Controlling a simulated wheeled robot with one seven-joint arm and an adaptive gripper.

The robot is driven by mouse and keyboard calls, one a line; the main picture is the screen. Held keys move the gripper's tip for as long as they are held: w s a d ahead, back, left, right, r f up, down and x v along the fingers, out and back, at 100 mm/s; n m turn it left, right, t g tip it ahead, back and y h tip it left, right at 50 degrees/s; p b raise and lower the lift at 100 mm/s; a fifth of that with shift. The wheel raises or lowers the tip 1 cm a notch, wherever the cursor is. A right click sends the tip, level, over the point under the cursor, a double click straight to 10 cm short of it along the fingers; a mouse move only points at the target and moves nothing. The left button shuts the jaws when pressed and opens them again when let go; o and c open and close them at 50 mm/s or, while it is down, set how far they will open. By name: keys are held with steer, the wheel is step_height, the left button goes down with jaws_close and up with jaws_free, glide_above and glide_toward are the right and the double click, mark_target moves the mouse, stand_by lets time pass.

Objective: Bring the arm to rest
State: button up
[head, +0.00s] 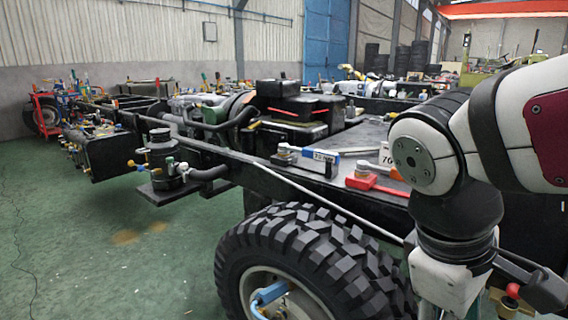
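My arm (430,165) fills the right side of the head view, with white links and dark joints. It comes in from the right edge, bends at a round grey joint cap and runs down past the bottom edge. The lower arm overlaps the near side of the black chassis frame (245,165) in the picture. I cannot tell whether it touches anything there.
A large black tyre (325,255) stands at bottom centre. A red-handled tool (375,185) and a blue-and-white tool (308,158) lie on the chassis deck. A red cart (45,115) stands far left. The green floor (110,250) at left is mostly clear.

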steer(key=s+a+f+m+y, duration=0.15)
steer(key=s+m+y, duration=0.25)
steer(key=s+m, duration=0.55)
step_height(320, 180, up, 35)
steer(key=s+n+t+p, duration=0.2)
steer(key=t+p, duration=0.2)
steer(key=p, duration=3)
steer(key=shift+d+r+n, duration=0.2)
steer(key=shift+d+n, duration=0.15)
steer(key=shift+d, duration=0.05)
steer(key=shift+w, duration=0.1)
